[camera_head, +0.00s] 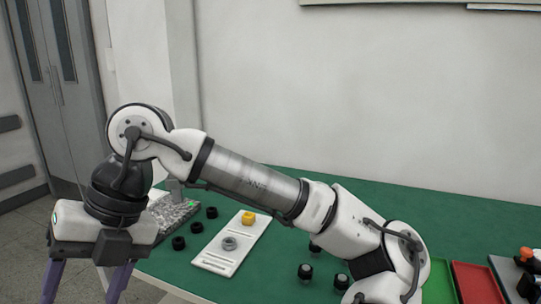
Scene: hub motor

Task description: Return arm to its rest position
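My arm reaches across the view from the lower right to the left, above the green table. My gripper (82,286) is at the far left, pointing down, beside the table's left edge and over the grey floor. Its two purple fingers are spread wide apart, and nothing shows between them. The fingertips are at or near the bottom edge of the view. The lower arm hides part of the table.
The green table (455,212) holds a white plate (215,262) with a yellow part (248,218) and a grey ring (229,243). Several black parts (305,271) lie around it. A green tray (438,283), red tray (478,284) and orange-topped item (526,254) are right.

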